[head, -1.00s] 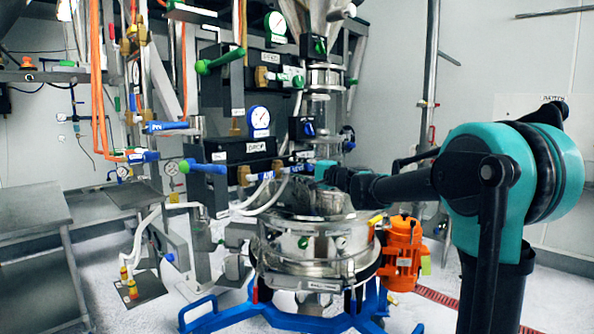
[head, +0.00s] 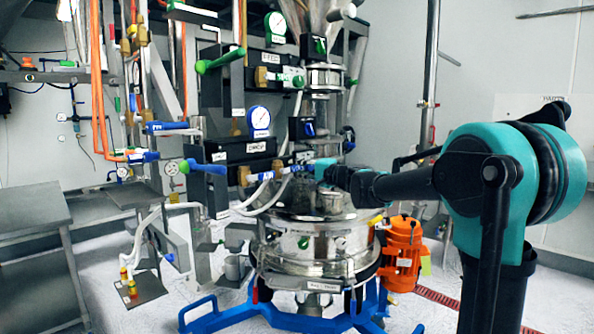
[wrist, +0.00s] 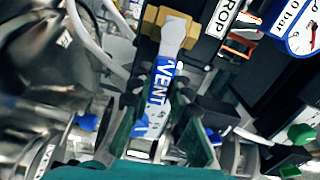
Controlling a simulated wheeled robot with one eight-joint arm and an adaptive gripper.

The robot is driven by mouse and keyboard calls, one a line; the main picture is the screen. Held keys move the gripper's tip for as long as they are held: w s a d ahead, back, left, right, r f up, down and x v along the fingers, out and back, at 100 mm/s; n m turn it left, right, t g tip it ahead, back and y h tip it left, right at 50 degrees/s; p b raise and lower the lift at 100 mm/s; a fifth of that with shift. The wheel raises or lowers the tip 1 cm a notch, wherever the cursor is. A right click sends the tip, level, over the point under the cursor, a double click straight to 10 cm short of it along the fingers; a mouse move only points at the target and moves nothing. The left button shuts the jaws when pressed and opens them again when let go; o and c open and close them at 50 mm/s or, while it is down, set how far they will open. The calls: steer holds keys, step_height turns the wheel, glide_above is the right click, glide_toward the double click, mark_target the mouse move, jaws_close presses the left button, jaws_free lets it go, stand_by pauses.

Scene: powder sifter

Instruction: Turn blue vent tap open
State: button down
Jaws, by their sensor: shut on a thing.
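The blue vent tap (wrist: 160,88) has a handle labelled VENT and a pale metal end over a brass body (wrist: 168,28) in the wrist view. In the head view the tap (head: 299,167) is at the end of the pipework, just above the sifter lid. My gripper (wrist: 163,110) has one finger on each side of the lower part of the handle and is shut on it. In the head view my gripper (head: 322,170) reaches the tap from the right; its fingertips are small and partly hidden there.
A round steel sifter (head: 315,240) stands on a blue wheeled frame (head: 255,318) below my arm. An orange motor (head: 402,255) is at its right. Other blue and green handles, a gauge (head: 258,118) and a white hose (head: 252,200) crowd the left side.

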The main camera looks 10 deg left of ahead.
steer(key=n, duration=0.1)
steer(key=r+n, duration=0.1)
steer(key=n, duration=0.1)
steer(key=r+n, duration=0.1)
steer(key=shift+s+a, duration=0.2)
steer(key=shift+s, duration=0.05)
steer(key=n, duration=0.2)
steer(key=r+n, duration=0.1)
steer(key=n, duration=0.1)
steer(key=shift+s+a+r, duration=0.1)
steer(key=shift+s+a, duration=0.2)
steer(key=shift+s, duration=0.05)
steer(key=shift+s+a+r+n, duration=0.3)
steer(key=shift+s+n, duration=0.2)
steer(key=shift+n, duration=0.95)
steer(key=shift+s+a+r+n, duration=0.15)
steer(key=shift+s+a+n, duration=0.3)
steer(key=shift+n, duration=1.05)
steer(key=shift+s+a+r+n, duration=0.3)
steer(key=shift+s+n, duration=0.2)
steer(key=shift+n, duration=0.95)
steer(key=c, duration=1.4)
jaws_free()
